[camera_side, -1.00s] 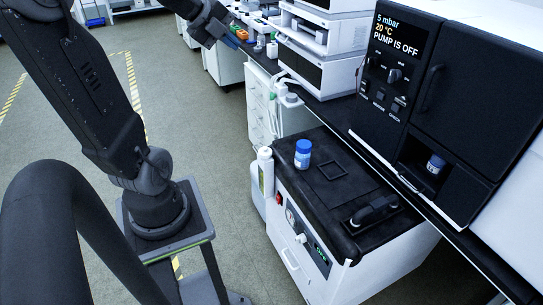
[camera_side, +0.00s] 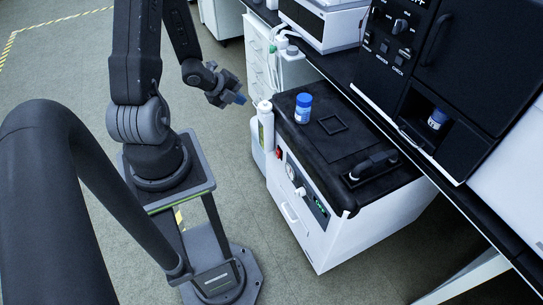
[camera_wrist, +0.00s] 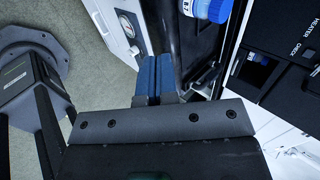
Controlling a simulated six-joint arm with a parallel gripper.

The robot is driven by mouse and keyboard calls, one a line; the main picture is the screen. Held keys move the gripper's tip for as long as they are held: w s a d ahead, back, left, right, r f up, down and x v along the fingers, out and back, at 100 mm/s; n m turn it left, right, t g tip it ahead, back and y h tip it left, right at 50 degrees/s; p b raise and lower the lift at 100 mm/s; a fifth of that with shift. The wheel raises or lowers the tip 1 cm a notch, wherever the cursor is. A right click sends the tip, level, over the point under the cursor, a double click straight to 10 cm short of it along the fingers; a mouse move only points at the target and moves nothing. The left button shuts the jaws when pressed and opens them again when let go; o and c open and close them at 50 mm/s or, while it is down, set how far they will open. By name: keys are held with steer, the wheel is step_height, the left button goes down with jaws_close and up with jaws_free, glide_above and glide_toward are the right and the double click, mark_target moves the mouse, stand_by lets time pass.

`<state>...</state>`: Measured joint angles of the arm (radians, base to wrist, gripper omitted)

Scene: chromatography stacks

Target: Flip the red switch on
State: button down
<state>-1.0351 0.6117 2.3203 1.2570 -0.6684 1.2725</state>
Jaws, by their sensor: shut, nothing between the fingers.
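The red switch (camera_side: 279,153) is a small red spot on the front panel of the white cabinet (camera_side: 325,237), left of a round gauge, in the side view. I cannot make the switch out in the wrist view. My gripper (camera_side: 238,99) is left of the cabinet, apart from it and above the level of the switch. Its blue fingers (camera_wrist: 153,75) are together with nothing between them, and point towards the cabinet in the wrist view.
A white bottle with a green label (camera_side: 265,130) stands at the cabinet's left corner, close to the switch. A blue-capped jar (camera_side: 303,110) stands on the black top (camera_side: 350,140). A black machine (camera_side: 420,70) is behind.

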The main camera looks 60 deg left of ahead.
glide_toward(278, 154)
steer(key=s, duration=0.6)
steer(key=shift+w+a+r+x, duration=0.1)
steer(key=shift+w+r+x, duration=0.15)
steer(key=shift+x, duration=1.85)
steer(key=shift+w+a+r+x, duration=0.1)
steer(key=shift+w+r+x, duration=0.15)
steer(key=shift+x, duration=1.9)
steer(key=shift+w+a+r+x, duration=0.1)
steer(key=shift+w+r+x, duration=0.15)
steer(key=shift+x, duration=1.85)
steer(key=shift+f, duration=0.1)
